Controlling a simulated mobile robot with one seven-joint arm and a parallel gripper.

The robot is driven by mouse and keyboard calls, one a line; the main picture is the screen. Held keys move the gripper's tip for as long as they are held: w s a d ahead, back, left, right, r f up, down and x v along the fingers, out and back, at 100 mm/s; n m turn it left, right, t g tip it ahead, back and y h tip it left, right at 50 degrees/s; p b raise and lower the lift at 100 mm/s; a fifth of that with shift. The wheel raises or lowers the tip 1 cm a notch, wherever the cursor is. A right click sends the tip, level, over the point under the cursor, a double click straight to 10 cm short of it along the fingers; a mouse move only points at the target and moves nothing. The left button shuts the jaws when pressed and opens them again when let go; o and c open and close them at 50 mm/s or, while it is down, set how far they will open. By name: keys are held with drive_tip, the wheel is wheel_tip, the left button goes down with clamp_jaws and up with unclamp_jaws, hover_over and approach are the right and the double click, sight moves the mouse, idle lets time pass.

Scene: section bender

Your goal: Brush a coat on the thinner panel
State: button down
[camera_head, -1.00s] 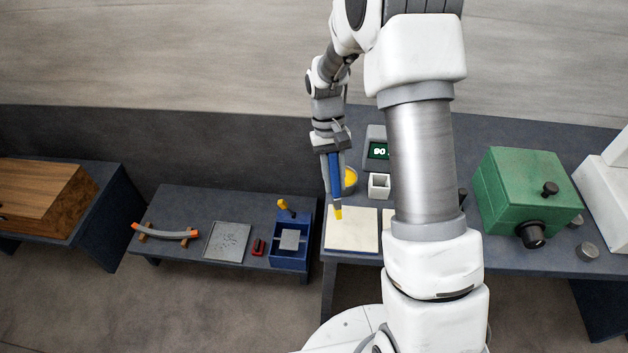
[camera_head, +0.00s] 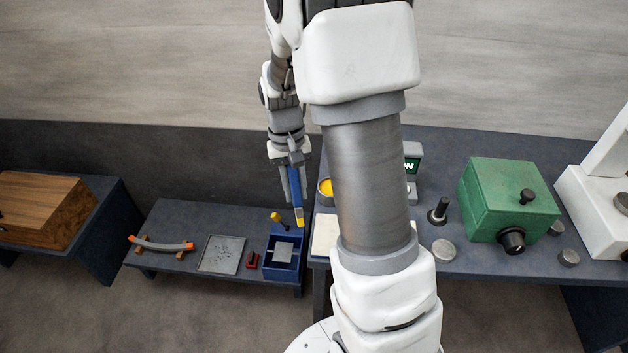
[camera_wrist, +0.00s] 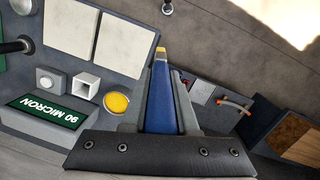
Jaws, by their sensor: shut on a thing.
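My gripper (camera_head: 292,180) is shut on a blue-handled brush (camera_wrist: 161,95), which has a yellow tip. In the head view the brush (camera_head: 296,198) points down, its tip appearing just left of the bench's left edge. Two pale square panels lie side by side on the bench in the wrist view: one at its top left (camera_wrist: 72,25), the other (camera_wrist: 121,42) nearer the brush. The head view shows one panel (camera_head: 323,236) partly, my arm covering the rest. I cannot tell which is thinner. A round pot of yellow paint (camera_wrist: 117,102) stands near the brush, also seen in the head view (camera_head: 325,187).
A display reading "90 MICRON" (camera_wrist: 45,112) and a white square tube (camera_wrist: 86,84) stand near the pot. A green box (camera_head: 508,198) is on the bench's right. A lower table holds a blue bin (camera_head: 282,268), a grey tray (camera_head: 221,255) and a curved bar (camera_head: 161,244).

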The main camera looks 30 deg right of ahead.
drive_tip(key=s+d+r+m+t, duration=0.2)
drive_tip(key=s+d+r, duration=0.1)
drive_tip(key=d, duration=0.1)
drive_tip(key=f+b, duration=0.3)
drive_tip(key=f, duration=0.2)
drive_tip(key=shift+s+a+b, duration=0.1)
drive_tip(key=shift+a+b, duration=0.1)
drive_tip(key=shift+b, duration=0.15)
drive_tip(key=shift+r, duration=0.1)
drive_tip(key=w+a+f+n, duration=0.5)
drive_tip(key=w+a+f, duration=0.1)
drive_tip(key=a, duration=0.4)
drive_tip(key=shift+w+a+f+n, duration=0.15)
drive_tip(key=shift+a+f+n, duration=0.15)
drive_tip(key=shift+f, duration=0.2)
